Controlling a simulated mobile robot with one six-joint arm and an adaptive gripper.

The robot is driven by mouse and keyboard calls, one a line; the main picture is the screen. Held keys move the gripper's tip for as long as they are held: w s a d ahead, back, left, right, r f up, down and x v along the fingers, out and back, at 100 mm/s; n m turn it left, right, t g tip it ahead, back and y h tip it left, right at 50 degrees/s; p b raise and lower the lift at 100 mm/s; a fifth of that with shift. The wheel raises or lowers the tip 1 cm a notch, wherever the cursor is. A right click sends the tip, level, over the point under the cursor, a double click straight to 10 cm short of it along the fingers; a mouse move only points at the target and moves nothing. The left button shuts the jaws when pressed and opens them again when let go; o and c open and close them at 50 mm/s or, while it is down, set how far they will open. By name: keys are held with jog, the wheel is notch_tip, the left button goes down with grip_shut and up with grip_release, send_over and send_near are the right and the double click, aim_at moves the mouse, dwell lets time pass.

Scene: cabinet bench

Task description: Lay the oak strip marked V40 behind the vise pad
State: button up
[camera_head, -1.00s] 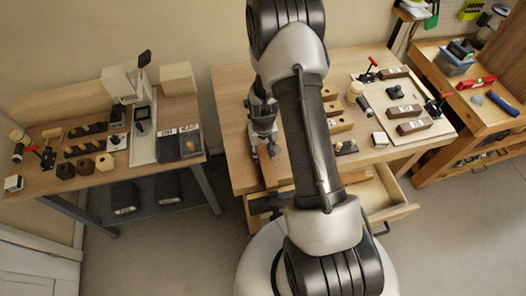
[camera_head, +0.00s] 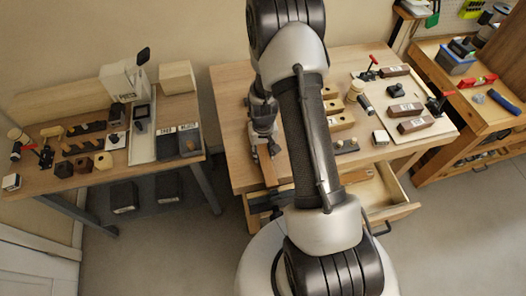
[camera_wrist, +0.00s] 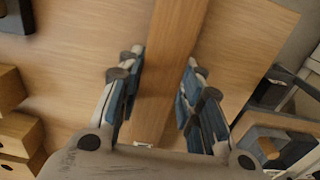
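A plain brown wooden strip (camera_wrist: 170,55) lies on the middle bench and runs between my fingers in the wrist view. It also shows in the head view (camera_head: 268,172), reaching toward the bench's front edge. No marking is readable on it, so I cannot tell whether it is V40. My gripper (camera_wrist: 158,100) is open, with one blue-padded finger on each side of the strip and small gaps. In the head view my gripper (camera_head: 265,152) is low over the bench's left part. A dark fixture (camera_head: 262,203) sits at the front edge; I cannot make out a vise pad.
Wooden blocks with holes (camera_head: 340,122) stand right of my arm. A pale board (camera_head: 385,95) carries several dark labelled blocks and red-handled clamps. An open drawer (camera_head: 385,205) juts from the bench front. A left bench (camera_head: 65,183) holds bins and tools.

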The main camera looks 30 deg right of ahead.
jog(key=o, duration=0.5)
jog(key=shift+o, duration=0.8)
jog(key=shift+r+p, duration=2.25)
jog(key=shift+r, duration=1.3)
